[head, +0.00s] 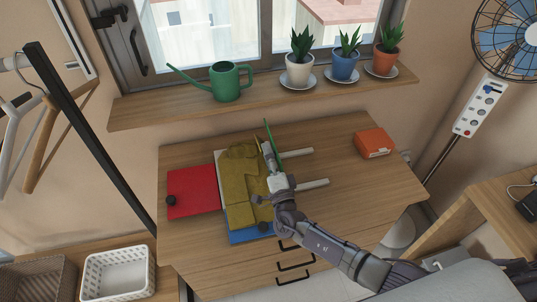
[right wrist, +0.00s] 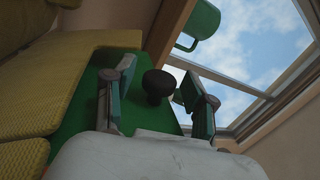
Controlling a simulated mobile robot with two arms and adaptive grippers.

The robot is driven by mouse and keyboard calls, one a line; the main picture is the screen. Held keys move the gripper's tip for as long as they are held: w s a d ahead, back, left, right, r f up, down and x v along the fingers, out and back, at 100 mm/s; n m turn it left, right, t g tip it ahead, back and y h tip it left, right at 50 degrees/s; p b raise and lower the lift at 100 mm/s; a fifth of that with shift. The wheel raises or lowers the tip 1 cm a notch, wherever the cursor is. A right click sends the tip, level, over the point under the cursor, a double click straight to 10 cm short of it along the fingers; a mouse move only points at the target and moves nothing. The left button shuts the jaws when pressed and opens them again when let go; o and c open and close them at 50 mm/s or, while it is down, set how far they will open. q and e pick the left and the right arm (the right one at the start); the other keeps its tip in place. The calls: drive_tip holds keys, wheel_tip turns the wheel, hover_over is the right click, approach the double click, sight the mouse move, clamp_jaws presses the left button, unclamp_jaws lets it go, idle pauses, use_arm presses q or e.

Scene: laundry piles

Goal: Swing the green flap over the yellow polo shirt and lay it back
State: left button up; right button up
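The yellow polo shirt (head: 237,180) lies folded on the folding board in the head view, and its yellow cloth also shows at the left of the right wrist view (right wrist: 45,100). The green flap (head: 269,134) stands raised, seen almost edge-on, at the shirt's right side. In the right wrist view the green flap (right wrist: 75,129) carries a black knob (right wrist: 158,86). My right gripper (right wrist: 157,92) is open, with its fingers on either side of the knob; I cannot tell if either touches it. My left gripper is not in view.
The red flap (head: 194,188) lies flat at the left, and the blue flap (head: 245,236) lies at the front. Two pale support bars (head: 297,153) extend right. An orange box (head: 373,144) stands at the table's right. The sill behind holds a watering can (head: 227,82) and potted plants.

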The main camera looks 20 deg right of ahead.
drive_tip(key=v, duration=1.2)
